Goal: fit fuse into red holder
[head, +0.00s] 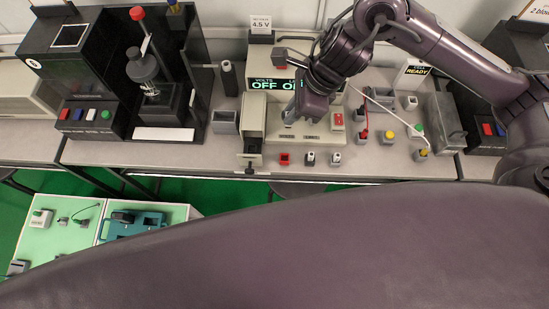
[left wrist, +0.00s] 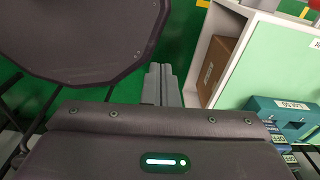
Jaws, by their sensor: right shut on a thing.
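My right gripper (head: 296,114) reaches down from the upper right in the head view, over the front of the tester with the lit display (head: 276,86). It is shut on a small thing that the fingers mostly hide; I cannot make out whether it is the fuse. A small red block with a dark top (head: 285,159), which looks like the red holder, stands on the bench front, below and left of the gripper. My left gripper (left wrist: 160,72) shows in the left wrist view with its grey fingers together and nothing visible between them, away from the bench.
Beside the red block stand a black-and-white piece (head: 310,158) and a pale block (head: 336,158). Colored posts with cables (head: 388,135) lie to the right. A dark stand (head: 150,85) is at left. A shelf with a cardboard box (left wrist: 217,66) is near my left gripper.

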